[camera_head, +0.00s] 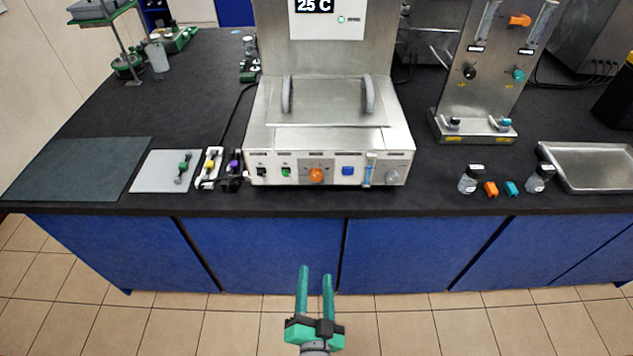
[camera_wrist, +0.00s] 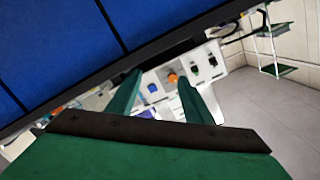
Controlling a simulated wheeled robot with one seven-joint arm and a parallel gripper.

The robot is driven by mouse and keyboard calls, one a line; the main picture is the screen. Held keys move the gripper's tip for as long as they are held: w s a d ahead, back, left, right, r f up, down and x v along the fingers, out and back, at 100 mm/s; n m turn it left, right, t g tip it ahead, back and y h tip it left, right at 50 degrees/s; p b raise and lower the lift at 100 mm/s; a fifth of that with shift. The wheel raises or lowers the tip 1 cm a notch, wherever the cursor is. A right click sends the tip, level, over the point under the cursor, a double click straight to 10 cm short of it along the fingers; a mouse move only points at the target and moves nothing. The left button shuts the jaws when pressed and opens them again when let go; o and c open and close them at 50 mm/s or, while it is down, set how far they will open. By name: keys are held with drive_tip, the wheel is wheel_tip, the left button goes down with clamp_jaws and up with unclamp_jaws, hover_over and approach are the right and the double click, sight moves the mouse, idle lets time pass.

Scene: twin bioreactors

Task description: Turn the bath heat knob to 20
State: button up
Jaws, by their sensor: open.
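The bath (camera_head: 330,140) is a steel box on the dark bench, with a front control panel. An orange knob (camera_head: 316,176), which I take to be the heat knob, sits mid-panel; its pointer setting is too small to read. It also shows in the wrist view (camera_wrist: 172,79), between my fingers. A display (camera_head: 314,6) above the bath reads 25 C. My gripper (camera_head: 316,270) has green fingers, apart and empty. In the head view it is in front of the blue cabinets, below the bench edge and the knob, touching nothing.
Beside the knob are a green switch (camera_head: 286,171), a blue button (camera_head: 348,170) and a grey knob (camera_head: 392,175). The bench edge lies between gripper and panel.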

sight(316, 178)
drive_tip(key=w+r+m, duration=0.1)
drive_tip(key=w+r, duration=0.1)
drive_tip(key=w, duration=0.6)
drive_tip(key=w+r+m, duration=0.1)
drive_tip(key=w+r, duration=0.2)
drive_tip(key=w, duration=0.6)
drive_tip(key=w+r+m+t, duration=0.1)
drive_tip(key=w+r+m, duration=0.1)
drive_tip(key=w, duration=0.6)
drive_tip(key=shift+w+d+r, duration=0.1)
drive_tip(key=shift+w+r, duration=0.1)
drive_tip(key=shift+r, duration=0.45)
drive_tip(key=c, duration=1.1)
